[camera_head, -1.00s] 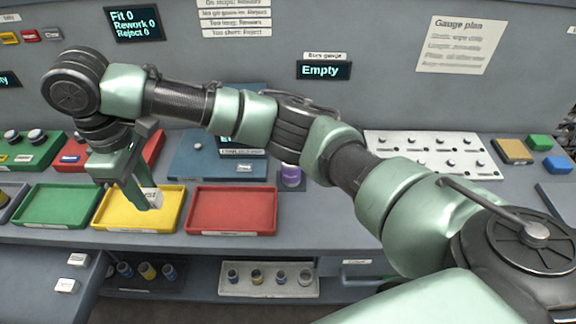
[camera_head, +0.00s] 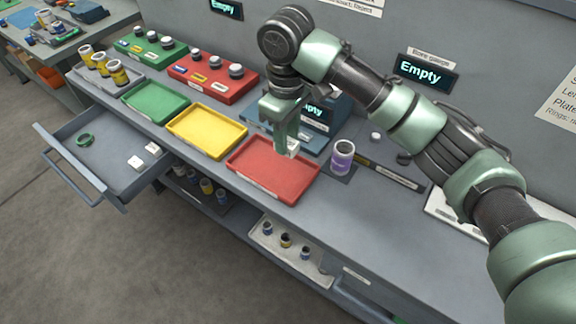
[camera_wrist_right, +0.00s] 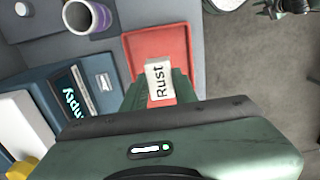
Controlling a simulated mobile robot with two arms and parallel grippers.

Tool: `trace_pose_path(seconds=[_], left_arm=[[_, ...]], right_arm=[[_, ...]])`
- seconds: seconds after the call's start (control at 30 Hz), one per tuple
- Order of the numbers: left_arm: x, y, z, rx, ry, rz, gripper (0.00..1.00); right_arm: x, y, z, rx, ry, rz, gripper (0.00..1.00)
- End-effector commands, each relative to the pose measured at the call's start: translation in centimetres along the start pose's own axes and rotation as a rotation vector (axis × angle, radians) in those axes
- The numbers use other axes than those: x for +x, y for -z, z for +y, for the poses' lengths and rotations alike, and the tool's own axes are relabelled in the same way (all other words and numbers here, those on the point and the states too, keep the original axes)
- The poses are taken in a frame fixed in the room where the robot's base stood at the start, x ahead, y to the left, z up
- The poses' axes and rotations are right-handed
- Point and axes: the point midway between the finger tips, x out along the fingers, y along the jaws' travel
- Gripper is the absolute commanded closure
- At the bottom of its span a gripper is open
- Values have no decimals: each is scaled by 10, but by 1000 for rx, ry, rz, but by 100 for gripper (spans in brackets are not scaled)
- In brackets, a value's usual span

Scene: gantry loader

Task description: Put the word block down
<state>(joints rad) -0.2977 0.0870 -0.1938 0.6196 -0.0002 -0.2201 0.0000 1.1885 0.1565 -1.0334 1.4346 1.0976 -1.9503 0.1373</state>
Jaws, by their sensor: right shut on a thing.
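My right gripper (camera_head: 287,150) is shut on a white word block (camera_head: 293,148). In the right wrist view the block (camera_wrist_right: 158,82) reads "Rust" and sits between the green fingers (camera_wrist_right: 156,94). The block is over the red tray (camera_head: 270,172), near its back edge; the gap below it is hard to judge. The red tray also shows in the wrist view (camera_wrist_right: 155,42) and looks empty. The yellow tray (camera_head: 206,131) and green tray (camera_head: 155,101) to the left are empty. My left gripper is out of view.
A purple-banded cup (camera_head: 343,158) stands right of the red tray. A blue device (camera_head: 255,126) with an "Empty" display is behind it. Red (camera_head: 212,80) and green racks (camera_head: 150,50) stand behind the trays.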

Motion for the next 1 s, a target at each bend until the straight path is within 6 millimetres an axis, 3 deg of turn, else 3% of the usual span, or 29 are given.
trace_pose_path(seconds=[0.2,0.37,0.6,1.0], left_arm=[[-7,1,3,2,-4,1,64],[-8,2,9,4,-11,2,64],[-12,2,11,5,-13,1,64],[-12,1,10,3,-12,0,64]], right_arm=[[46,-1,0,0,1,-3,100],[60,0,0,1,-1,-1,100],[93,-1,0,2,0,-2,100],[102,-1,0,1,-1,0,100]])
